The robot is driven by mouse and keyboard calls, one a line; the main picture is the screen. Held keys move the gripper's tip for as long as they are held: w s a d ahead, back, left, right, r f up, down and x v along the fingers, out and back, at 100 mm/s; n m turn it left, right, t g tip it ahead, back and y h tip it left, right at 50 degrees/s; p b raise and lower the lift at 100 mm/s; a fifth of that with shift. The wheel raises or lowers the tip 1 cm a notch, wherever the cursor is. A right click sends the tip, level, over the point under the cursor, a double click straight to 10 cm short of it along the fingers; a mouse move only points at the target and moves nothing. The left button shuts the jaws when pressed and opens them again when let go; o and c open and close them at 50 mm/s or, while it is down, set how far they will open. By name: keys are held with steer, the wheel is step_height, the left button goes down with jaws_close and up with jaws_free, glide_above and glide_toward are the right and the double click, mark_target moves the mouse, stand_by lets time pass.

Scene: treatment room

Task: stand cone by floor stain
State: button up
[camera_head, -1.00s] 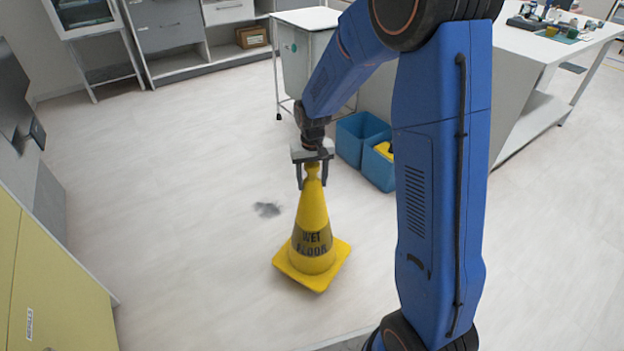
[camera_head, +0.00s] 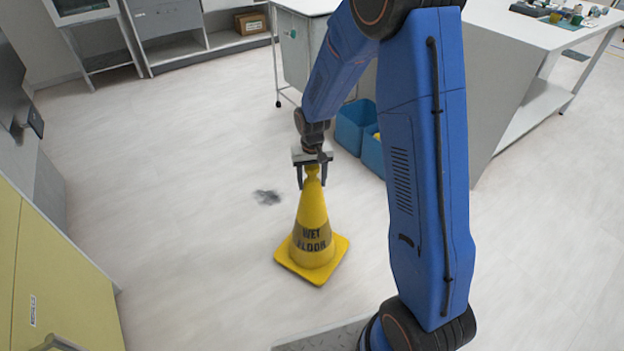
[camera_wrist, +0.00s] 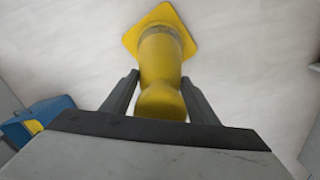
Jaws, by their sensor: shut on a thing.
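A yellow cone (camera_head: 313,222) with "WET FLOOR" lettering stands upright in the head view, its square base low at the floor; I cannot tell whether it touches. My gripper (camera_head: 312,180) is shut on the cone's top from above. In the wrist view the fingers of my gripper (camera_wrist: 160,92) lie on either side of the neck of the cone (camera_wrist: 160,62), and its base is at the far end. The dark grey floor stain (camera_head: 267,197) lies to the left of the cone and a little behind it, with bare floor between them.
Blue bins (camera_head: 354,125) stand behind and right of the cone, and one shows in the wrist view (camera_wrist: 40,120). A white table (camera_head: 530,45) is at right. Yellow cabinets (camera_head: 60,270) line the left edge. The floor around the stain is clear.

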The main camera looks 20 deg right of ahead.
steer(key=shift+f, duration=0.55)
stand_by(0.5)
steer(key=o, duration=1.1)
steer(key=shift+r, duration=0.1)
step_height(320, 180, up, 17)
steer(key=shift+r, duration=0.1)
steer(key=shift+s+d+r, duration=0.1)
steer(key=shift+s+r, duration=0.05)
steer(key=shift+r, duration=0.1)
steer(key=s+d+r+t, duration=0.1)
steer(key=s+d+r, duration=0.1)
steer(key=s+r, duration=0.45)
steer(key=s+d+r+t, duration=0.15)
steer(key=s+r, duration=0.25)
steer(key=s, duration=0.5)
steer(key=s+d+r+n+t, duration=0.1)
steer(key=s+d+t, duration=0.1)
steer(key=s, duration=1.5)
steer(key=shift+s+d, duration=0.35)
steer(key=shift+d, duration=0.3)
